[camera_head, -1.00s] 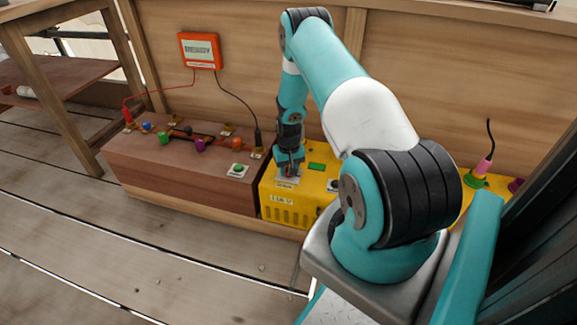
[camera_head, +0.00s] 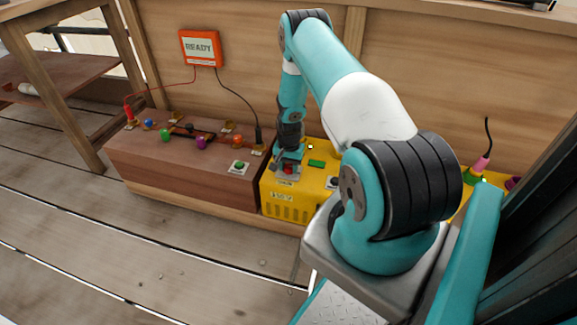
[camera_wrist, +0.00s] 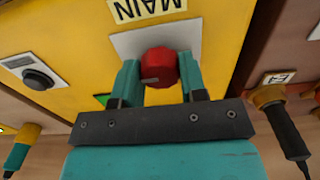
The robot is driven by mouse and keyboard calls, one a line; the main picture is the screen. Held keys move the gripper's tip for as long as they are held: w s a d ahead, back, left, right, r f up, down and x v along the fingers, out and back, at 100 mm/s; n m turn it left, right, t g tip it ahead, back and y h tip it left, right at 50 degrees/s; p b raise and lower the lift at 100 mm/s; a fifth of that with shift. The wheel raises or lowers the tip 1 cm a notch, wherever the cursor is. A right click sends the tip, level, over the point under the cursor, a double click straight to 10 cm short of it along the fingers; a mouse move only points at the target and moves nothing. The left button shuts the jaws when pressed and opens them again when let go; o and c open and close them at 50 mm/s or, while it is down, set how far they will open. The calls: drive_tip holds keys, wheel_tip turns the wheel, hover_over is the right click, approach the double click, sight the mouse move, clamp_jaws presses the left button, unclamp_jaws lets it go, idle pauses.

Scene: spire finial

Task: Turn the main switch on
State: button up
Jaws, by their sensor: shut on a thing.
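The main switch is a red knob (camera_wrist: 160,67) on a grey plate (camera_wrist: 128,44) below the label "MAIN" (camera_wrist: 148,8), which reads upside down in the wrist view. It sits on top of the yellow box (camera_head: 285,208). My gripper (camera_wrist: 160,78) is shut on the red knob, one finger on each side. In the head view my gripper (camera_head: 288,163) stands over the near left part of the yellow box, and a bit of the red knob (camera_head: 289,170) shows below it.
A brown box (camera_head: 190,178) with several coloured knobs stands left of the yellow box. An orange display (camera_head: 201,48) on the back wall reads "READY". A black round control (camera_wrist: 38,78) sits beside the main switch. A pink and green plug (camera_head: 480,168) stands at right.

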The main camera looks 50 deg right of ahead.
sight(289, 166)
drive_tip(key=shift+s+d, duration=0.1)
drive_tip(key=o, duration=0.9)
wheel_tip(289, 166, up, 17)
drive_tip(key=p, duration=0.5)
drive_tip(key=shift+r, duration=0.2)
